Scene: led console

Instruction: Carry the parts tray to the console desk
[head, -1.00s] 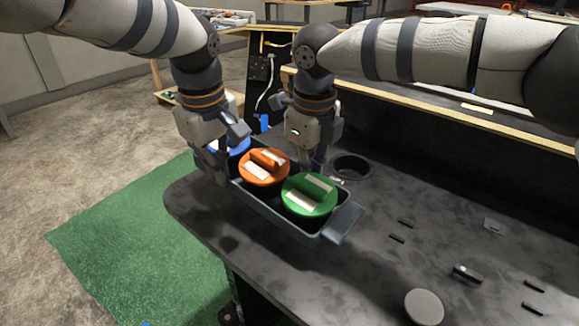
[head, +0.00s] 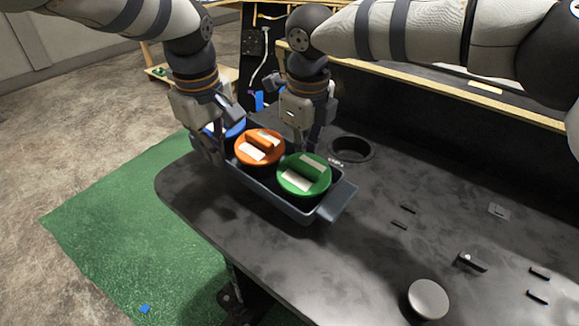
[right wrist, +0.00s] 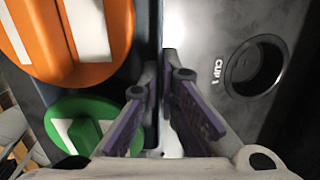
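The parts tray (head: 258,195) is a grey, long open box on a black desk top. It holds lids or knobs in blue (head: 226,128), orange (head: 260,147) and green (head: 304,174), each with white marks. My left gripper (head: 212,143) is at the tray's left end, by the blue piece; its fingertips are partly hidden, so its grip is unclear. My right gripper (head: 308,143) is at the far long side. In the right wrist view its fingers (right wrist: 160,75) are close together with the tray's wall (right wrist: 158,25) between them.
A round recess marked CUP 1 (right wrist: 262,68) lies beside the tray; it also shows in the head view (head: 351,149). A grey disc (head: 428,299) and small black fittings (head: 472,262) are to the right. A green mat (head: 120,220) covers floor at the left.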

